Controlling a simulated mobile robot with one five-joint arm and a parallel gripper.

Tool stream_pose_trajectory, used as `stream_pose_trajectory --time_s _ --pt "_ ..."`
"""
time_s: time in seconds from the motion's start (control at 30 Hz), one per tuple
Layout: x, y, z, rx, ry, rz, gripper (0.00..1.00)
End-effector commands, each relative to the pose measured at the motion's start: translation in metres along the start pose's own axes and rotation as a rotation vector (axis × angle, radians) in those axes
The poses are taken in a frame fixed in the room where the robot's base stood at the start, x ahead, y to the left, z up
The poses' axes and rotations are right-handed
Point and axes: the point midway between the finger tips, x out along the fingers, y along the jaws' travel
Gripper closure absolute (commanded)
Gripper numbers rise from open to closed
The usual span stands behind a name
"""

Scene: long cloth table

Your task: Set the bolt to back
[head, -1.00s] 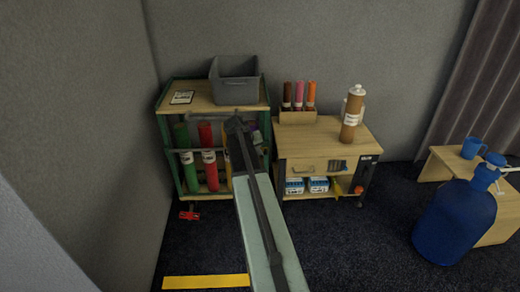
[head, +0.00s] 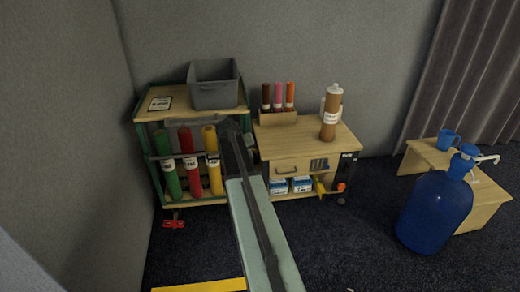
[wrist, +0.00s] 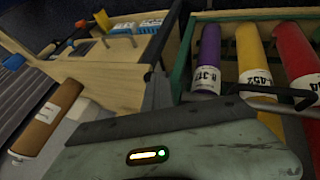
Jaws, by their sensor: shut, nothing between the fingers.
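Cloth bolts stand as rolls in a green-framed rack: green (head: 166,162), red (head: 189,160) and yellow (head: 213,161). A purple one (wrist: 207,60) shows in the wrist view beside the yellow and red ones. No separate sliding bolt is clear to me, so I cannot tell which thing the task means. My gripper (head: 233,135) is at the rack's right side, near the gap to the wooden cabinet. It is shut and empty; its fingertips are hard to make out. A dark rail (wrist: 262,93) crosses in front of the rolls in the wrist view.
A grey bin (head: 215,95) and a label card (head: 160,103) sit on the rack top. A blue jug (head: 433,212) stands right. The floor before the cabinet is clear.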

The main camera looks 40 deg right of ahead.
Motion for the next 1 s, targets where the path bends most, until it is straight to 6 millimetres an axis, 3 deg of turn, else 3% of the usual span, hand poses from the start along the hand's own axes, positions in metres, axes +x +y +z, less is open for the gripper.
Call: stream_pose_trajectory --time_s 0.03,0.27,0.4,0.5,0.7,1.0 --pt "0.002 0.009 0.001 -0.001 -0.004 0.019 1.00" --pt "-0.010 -0.009 0.000 -0.007 0.001 0.012 1.00" --pt "-0.034 -0.029 0.001 -0.001 0.000 0.005 1.00" --pt "-0.065 -0.023 -0.001 0.002 0.000 0.006 1.00" --pt "-0.106 -0.024 0.000 0.003 0.000 0.005 1.00" --pt "-0.123 -0.028 0.002 0.003 -0.001 0.005 1.00"
